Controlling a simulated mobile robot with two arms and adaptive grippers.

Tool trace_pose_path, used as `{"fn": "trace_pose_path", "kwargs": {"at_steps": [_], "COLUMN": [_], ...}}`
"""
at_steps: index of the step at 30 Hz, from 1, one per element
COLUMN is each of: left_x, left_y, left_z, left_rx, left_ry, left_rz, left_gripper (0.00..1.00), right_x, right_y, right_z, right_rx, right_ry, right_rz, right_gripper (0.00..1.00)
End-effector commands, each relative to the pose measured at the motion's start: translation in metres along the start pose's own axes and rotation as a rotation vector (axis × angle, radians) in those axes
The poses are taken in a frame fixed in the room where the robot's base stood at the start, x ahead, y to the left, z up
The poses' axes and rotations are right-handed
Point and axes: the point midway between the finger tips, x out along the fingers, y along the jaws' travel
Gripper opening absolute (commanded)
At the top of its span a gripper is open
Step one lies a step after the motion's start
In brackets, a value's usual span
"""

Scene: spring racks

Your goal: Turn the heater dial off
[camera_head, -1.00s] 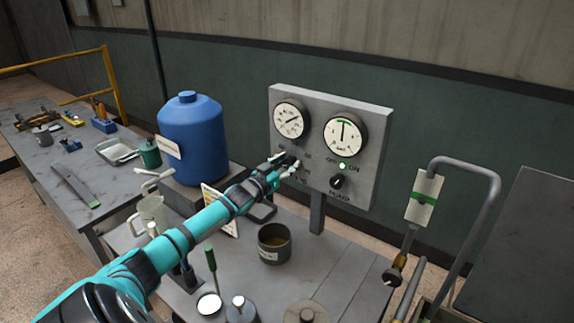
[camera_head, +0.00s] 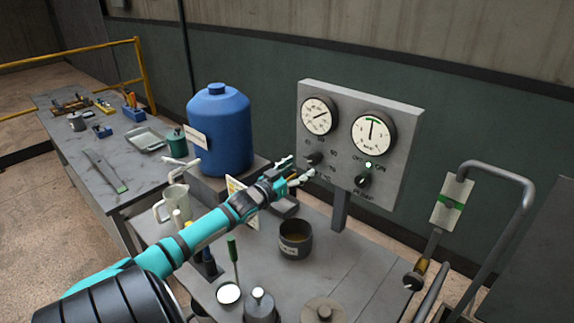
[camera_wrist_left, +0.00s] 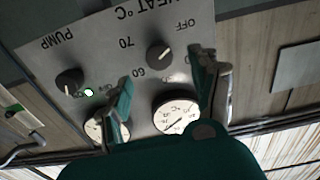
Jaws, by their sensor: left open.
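The grey panel (camera_head: 400,190) carries the black heater dial (camera_head: 314,159) on its left, below a round gauge. In the left wrist view the panel is upside down, and the heater dial (camera_wrist_left: 159,54) shows between my fingers. Its white line slants along the direction between the "OFF" and "60" marks; I cannot tell which end is the pointer. My left gripper (camera_head: 297,172) is open and empty, just in front of and below the dial, apart from it. Its fingers also show in the left wrist view (camera_wrist_left: 163,80). My right gripper is not in view.
The pump knob (camera_head: 362,181) sits right of the heater dial, under a lit green lamp (camera_head: 368,165). A dark mug (camera_head: 295,240) stands on the bench below. A blue tank (camera_head: 220,130) is at left. A bent grey pipe (camera_head: 524,215) rises at right.

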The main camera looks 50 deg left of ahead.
Motion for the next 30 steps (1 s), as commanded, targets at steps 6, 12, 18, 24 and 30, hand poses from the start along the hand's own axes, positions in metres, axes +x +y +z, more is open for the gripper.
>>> {"fn": "trace_pose_path", "kwargs": {"at_steps": [6, 12, 18, 24, 30], "left_x": [-0.035, -0.049, -0.050, -0.050, -0.050], "left_y": [0.000, 0.000, 0.000, 0.000, 0.000], "left_z": [0.002, 0.001, 0.000, 0.000, 0.000], "left_rx": [0.000, 0.000, 0.001, 0.001, 0.001], "left_ry": [-0.004, -0.002, -0.001, -0.001, -0.001], "left_rz": [0.000, 0.000, 0.000, 0.000, 0.000], "left_gripper": [0.63, 0.63, 0.63, 0.63, 0.63], "right_x": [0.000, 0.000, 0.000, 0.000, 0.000], "right_y": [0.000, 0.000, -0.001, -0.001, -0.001], "right_z": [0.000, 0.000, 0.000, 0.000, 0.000], "right_rx": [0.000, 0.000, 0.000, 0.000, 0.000], "right_ry": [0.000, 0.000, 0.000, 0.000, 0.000], "right_rz": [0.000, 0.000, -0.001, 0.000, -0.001], "right_gripper": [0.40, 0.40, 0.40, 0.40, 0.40]}}
